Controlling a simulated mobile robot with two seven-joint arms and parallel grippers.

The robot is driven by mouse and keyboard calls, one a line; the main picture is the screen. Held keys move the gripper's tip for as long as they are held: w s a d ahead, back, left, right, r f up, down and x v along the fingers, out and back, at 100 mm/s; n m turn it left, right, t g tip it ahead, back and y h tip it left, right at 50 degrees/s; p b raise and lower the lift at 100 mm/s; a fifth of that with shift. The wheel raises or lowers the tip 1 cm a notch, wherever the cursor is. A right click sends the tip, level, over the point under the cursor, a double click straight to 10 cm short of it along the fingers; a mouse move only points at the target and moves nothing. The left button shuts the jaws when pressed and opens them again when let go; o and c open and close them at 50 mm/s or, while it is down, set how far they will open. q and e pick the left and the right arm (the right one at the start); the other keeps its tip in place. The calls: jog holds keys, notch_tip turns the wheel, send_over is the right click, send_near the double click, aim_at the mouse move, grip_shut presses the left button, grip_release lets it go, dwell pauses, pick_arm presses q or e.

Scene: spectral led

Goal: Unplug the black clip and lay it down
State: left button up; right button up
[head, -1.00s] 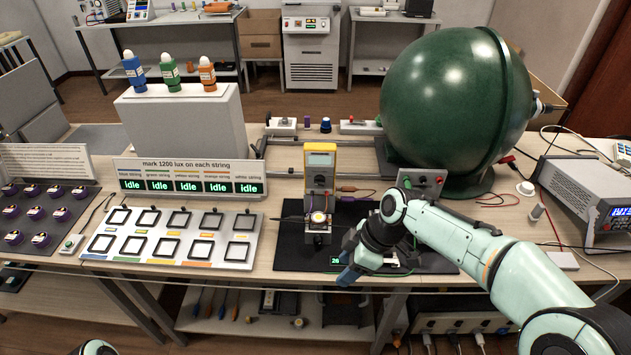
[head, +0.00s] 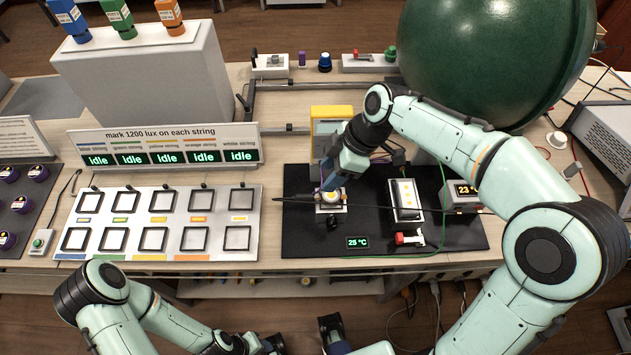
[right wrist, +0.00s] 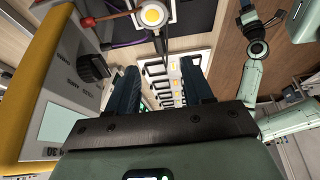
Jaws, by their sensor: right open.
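The lit LED (head: 331,198) sits on a small block on the black mat (head: 300,238); it glows yellow in the right wrist view (right wrist: 152,14). A thin black lead (head: 290,199) with a pointed end runs beside the block; I cannot clearly pick out the black clip, and my gripper covers part of this area. My right gripper (head: 328,178) is just above and behind the LED, pointing down. In the right wrist view its fingers (right wrist: 158,88) are apart, with nothing held between them. My left gripper (head: 245,345) is low at the bottom edge, mostly cut off.
A yellow multimeter (head: 331,118) stands close behind my right gripper. A tray of square frames (head: 160,222) lies left. The big green sphere (head: 490,60) is behind.

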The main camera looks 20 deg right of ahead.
aim_at(309, 196)
jog(key=x, duration=1)
jog(key=shift+w+f+b, duration=0.1)
jog(key=shift+f+b, duration=0.05)
jog(key=shift+b, duration=0.2)
jog(key=shift+a, duration=0.1)
grip_shut()
